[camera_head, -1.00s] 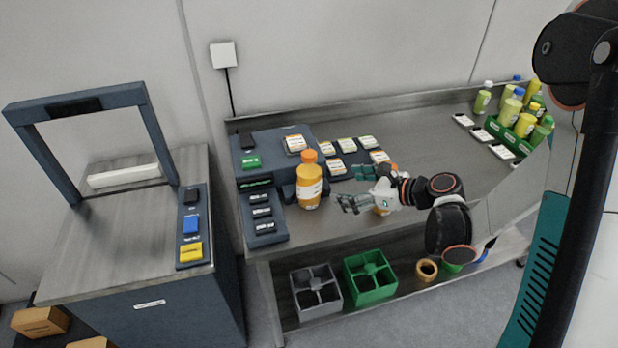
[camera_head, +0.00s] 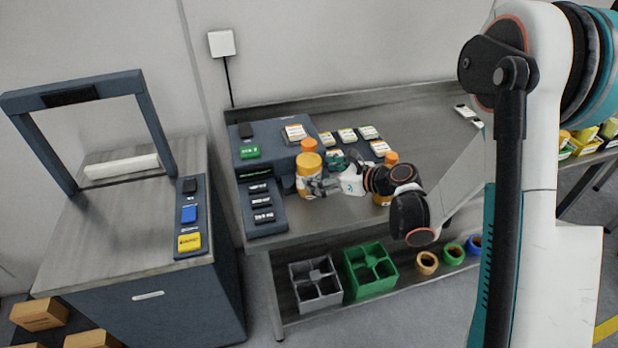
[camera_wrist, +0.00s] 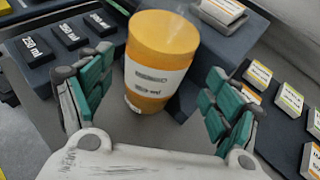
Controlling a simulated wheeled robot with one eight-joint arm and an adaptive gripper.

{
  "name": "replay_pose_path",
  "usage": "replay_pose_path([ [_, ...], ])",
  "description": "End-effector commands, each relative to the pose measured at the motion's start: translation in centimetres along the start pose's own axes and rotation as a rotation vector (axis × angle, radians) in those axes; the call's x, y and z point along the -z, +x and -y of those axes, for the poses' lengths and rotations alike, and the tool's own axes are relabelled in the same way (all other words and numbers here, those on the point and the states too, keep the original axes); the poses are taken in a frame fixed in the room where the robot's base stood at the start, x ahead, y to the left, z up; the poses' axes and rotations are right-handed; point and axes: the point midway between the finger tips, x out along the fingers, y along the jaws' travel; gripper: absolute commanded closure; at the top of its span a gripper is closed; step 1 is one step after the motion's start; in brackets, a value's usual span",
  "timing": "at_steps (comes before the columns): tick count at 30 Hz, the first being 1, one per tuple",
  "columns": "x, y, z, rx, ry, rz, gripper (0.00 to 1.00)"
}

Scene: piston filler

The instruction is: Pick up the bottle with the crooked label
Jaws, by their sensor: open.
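An orange bottle (camera_head: 308,164) with an orange cap and a white label stands upright at the front of the filling machine. It also shows in the wrist view (camera_wrist: 147,90), where its label sits at a slant to the picture; I cannot tell for certain whether it is crooked on the bottle. My gripper (camera_head: 325,184) is open at the bottle. In the wrist view, the teal fingers of my gripper (camera_wrist: 155,97) lie on both sides of the bottle, with gaps between. A second orange bottle (camera_head: 391,158) stands to the right, partly hidden by my arm.
The dark filling machine (camera_head: 270,152) stands behind and left, with volume keys (camera_wrist: 70,35) close to the left finger. Grey (camera_head: 315,285) and green (camera_head: 371,270) crates stand on the lower shelf. A panel with coloured buttons (camera_head: 189,215) is at left.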

Motion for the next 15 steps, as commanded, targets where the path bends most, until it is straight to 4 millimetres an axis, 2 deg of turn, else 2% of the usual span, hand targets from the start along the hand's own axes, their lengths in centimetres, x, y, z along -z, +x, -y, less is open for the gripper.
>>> replay_pose_path([
  [6, 0.1, 3.3, -0.6, -0.003, -0.002, 0.000, 0.17],
  [9, 0.0, 4.3, -0.5, -0.002, -0.001, 0.000, 0.17],
  [15, -0.2, 4.5, -0.5, -0.001, -0.001, 0.000, 0.17],
])
